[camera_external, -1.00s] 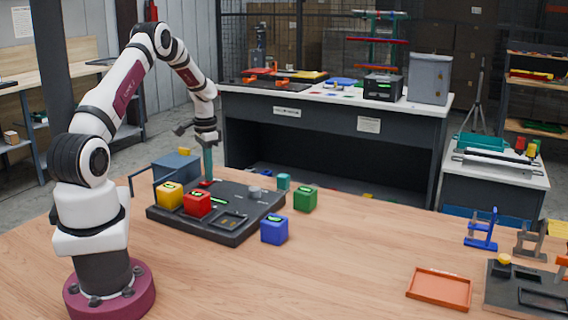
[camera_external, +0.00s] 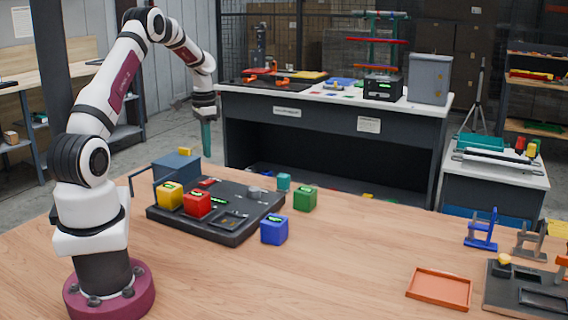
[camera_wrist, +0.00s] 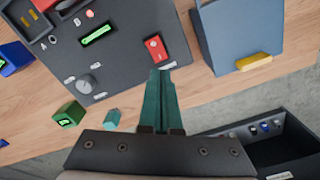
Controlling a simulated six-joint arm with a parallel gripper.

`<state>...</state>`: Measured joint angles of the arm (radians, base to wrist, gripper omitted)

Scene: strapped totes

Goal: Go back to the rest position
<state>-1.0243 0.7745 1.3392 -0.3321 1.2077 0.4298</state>
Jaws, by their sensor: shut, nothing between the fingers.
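My gripper (camera_external: 206,137) hangs pointing down above the far edge of the dark board, clear of it. Its teal fingers are together with nothing between them; they also show in the wrist view (camera_wrist: 158,103). Below is the dark board (camera_external: 225,235) with a yellow tote (camera_external: 170,197) and a red tote (camera_external: 197,206) on its left part. A red switch (camera_wrist: 155,48) on the board lies just past the fingertips in the wrist view, apart from them as far as the external view shows.
A blue tote (camera_external: 273,231), a green tote (camera_external: 305,199) and a small teal block (camera_external: 284,182) stand beside the board. A blue-grey box (camera_external: 176,167) with a yellow tab stands behind it. An orange tray (camera_external: 440,289) lies at the right. The table's middle is clear.

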